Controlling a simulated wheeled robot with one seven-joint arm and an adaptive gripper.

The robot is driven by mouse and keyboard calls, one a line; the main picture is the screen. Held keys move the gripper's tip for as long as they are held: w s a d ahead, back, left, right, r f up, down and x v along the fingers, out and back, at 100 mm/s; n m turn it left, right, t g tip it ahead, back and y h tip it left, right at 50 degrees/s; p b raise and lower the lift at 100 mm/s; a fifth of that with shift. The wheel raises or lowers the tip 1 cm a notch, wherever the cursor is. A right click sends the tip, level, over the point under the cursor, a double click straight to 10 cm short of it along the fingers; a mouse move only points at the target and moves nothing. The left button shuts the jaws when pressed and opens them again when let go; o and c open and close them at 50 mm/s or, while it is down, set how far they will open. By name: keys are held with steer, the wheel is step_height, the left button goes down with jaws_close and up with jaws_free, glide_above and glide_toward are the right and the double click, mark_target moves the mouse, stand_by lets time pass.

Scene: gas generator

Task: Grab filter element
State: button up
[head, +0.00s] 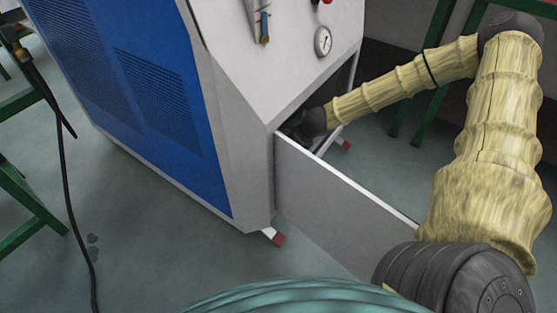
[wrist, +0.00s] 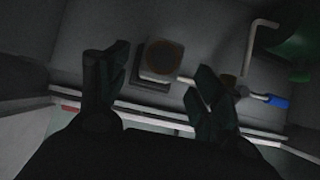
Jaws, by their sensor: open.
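A squarish grey piece with a round dark-brown top, which looks like the filter element (wrist: 161,58), shows in the dim wrist view. My gripper (wrist: 158,68) is open, with one dark finger to the left of this piece and one to its lower right. No contact is visible, and I cannot tell the gap in depth. In the head view my arm reaches into the opening of the blue and grey generator cabinet (head: 160,95), behind the grey panel (head: 325,195). The gripper's fingers and the filter element are hidden there.
In the wrist view, a bent pale rod (wrist: 255,45), a blue-handled tool (wrist: 277,101) and a dark green object (wrist: 299,45) lie to the right.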

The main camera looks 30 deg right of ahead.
steer(key=shift+b+x, duration=1.95)
steer(key=shift+x, duration=0.7)
steer(key=shift+w+r, duration=0.1)
steer(key=shift+w, duration=0.05)
steer(key=shift+c, duration=0.2)
steer(key=c, duration=1.1)
steer(key=shift+r, duration=0.1)
